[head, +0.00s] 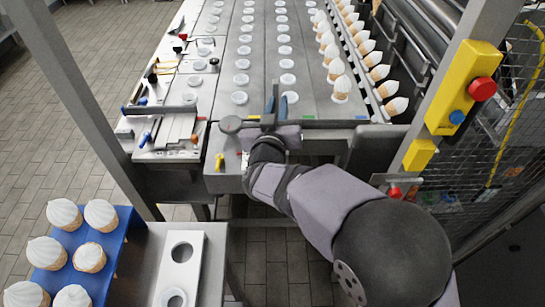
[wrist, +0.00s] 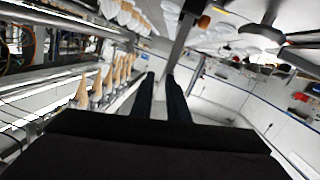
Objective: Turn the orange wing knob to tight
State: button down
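A small orange piece, which looks like the wing knob (wrist: 204,22), shows beside a dark bar at the top of the wrist view. In the head view a small orange spot (head: 253,117) lies on the crossbar just left of my gripper; its wing shape and setting are too small to read. My gripper (head: 275,93) is over the near end of the conveyor at the crossbar. In the wrist view its two dark fingers (wrist: 160,78) stand apart with a gap and nothing held between them. The orange piece is beyond and right of the fingertips there.
The metal crossbar (head: 335,124) spans the conveyor's near end. Rows of cones (head: 340,88) stand on the right. A yellow switch box (head: 465,88) hangs on the right post. A blue cone tray (head: 112,250) is at lower left. A yellow knob (head: 219,160) sits on the near face.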

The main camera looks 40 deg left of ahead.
jog(key=w+d+n+t+b, duration=0.1)
jog(key=w+d+n+t, duration=0.25)
jog(key=w+d, duration=0.5)
notch_tip(320, 180, down, 10)
jog(key=s+n+g+y+b, duration=0.2)
jog(key=n+g+y, duration=0.45)
jog(key=n, duration=0.65)
jog(key=s+d+f+n+g+y+b, duration=0.1)
jog(key=s+d+f+n+g, duration=0.2)
jog(key=s, duration=0.4)
jog(key=s+f+n+g+b, duration=0.1)
jog(key=s+f+n+g, duration=0.1)
jog(key=s+n+g, duration=0.4)
jog(key=w+a+t+p, duration=0.1)
jog(key=w+a+p, duration=0.3)
jog(key=a, duration=0.6)
jog(key=shift+p, duration=0.65)
